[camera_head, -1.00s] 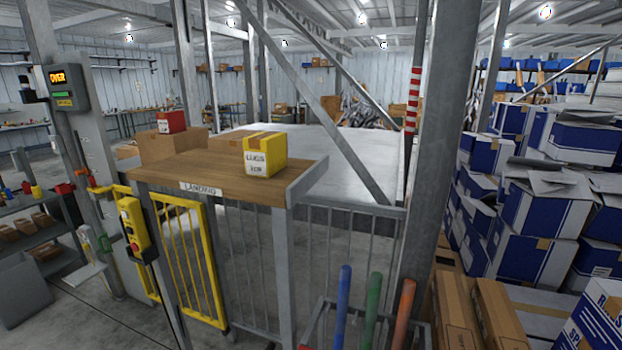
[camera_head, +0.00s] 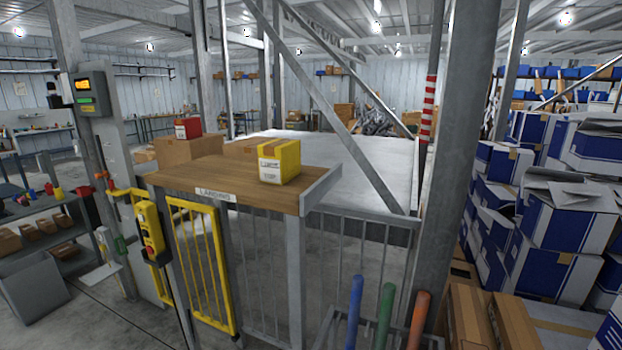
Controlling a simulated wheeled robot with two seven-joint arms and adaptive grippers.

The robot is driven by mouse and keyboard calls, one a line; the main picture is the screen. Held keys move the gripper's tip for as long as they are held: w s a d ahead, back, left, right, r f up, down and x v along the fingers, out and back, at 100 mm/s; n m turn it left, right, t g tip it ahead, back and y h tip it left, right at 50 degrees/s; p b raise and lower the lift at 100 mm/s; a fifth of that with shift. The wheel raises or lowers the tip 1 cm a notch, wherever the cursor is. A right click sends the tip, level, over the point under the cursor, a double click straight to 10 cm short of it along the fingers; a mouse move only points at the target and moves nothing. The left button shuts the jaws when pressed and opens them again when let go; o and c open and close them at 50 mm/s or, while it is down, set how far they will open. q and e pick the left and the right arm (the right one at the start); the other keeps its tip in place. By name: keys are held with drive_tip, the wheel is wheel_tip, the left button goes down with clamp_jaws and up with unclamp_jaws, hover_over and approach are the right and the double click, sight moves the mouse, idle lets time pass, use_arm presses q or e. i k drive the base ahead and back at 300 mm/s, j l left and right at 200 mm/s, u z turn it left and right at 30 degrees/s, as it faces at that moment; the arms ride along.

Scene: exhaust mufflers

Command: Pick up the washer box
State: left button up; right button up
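No box in view reads as a washer box. A yellow box (camera_head: 280,161) with a white label stands upright on the wooden landing shelf (camera_head: 215,172), near its right end. Neither of my grippers is in view.
A yellow gate (camera_head: 200,262) and grey railings stand below the shelf. A diagonal beam (camera_head: 335,105) and a thick grey post (camera_head: 460,150) rise to its right. Blue-and-white cartons (camera_head: 565,220) are stacked at right. Grey shelving (camera_head: 45,240) with small boxes is at left.

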sight(189, 127)
drive_tip(key=i+j+u, duration=0.1)
drive_tip(key=j, duration=0.4)
drive_tip(key=i+j+u, duration=0.1)
drive_tip(key=j, duration=0.35)
drive_tip(key=i+j+u, duration=0.1)
drive_tip(key=j, duration=0.35)
drive_tip(key=i+j+u, duration=0.1)
drive_tip(key=j, duration=0.35)
drive_tip(key=i+j+u, duration=0.1)
drive_tip(key=i+j, duration=0.2)
drive_tip(key=j, duration=0.15)
drive_tip(key=i+j+u, duration=0.15)
drive_tip(key=j, duration=0.3)
drive_tip(key=i+j+u, duration=0.1)
drive_tip(key=j, duration=0.3)
drive_tip(key=i+j+u, duration=0.1)
drive_tip(key=i+j, duration=0.25)
drive_tip(key=z, duration=1.3)
